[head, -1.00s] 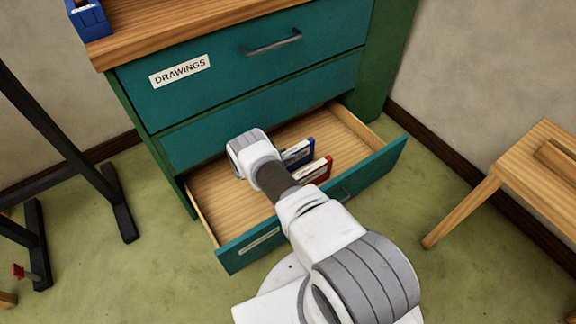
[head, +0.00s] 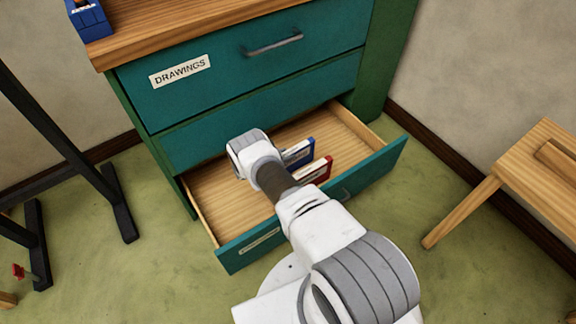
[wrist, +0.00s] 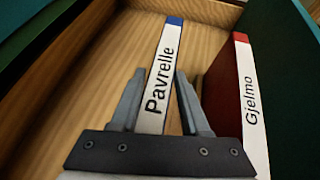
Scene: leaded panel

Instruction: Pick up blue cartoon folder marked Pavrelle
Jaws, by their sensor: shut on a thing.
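The blue folder marked Pavrelle (wrist: 160,75) stands on edge in the open bottom drawer, its white labelled spine up and a blue tip at the far end. It also shows in the head view (head: 298,153), partly hidden by my arm. My gripper (wrist: 154,90) has one finger on each side of the spine and is shut on the folder. In the head view my wrist hides the gripper's fingers. The folder is still inside the drawer.
A red folder marked Gjelmo (wrist: 246,95) stands close to the right of the blue one. The drawer (head: 215,205) has wooden sides and a green front, with bare floor on its left. A wooden stool or bench (head: 515,175) stands at the right.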

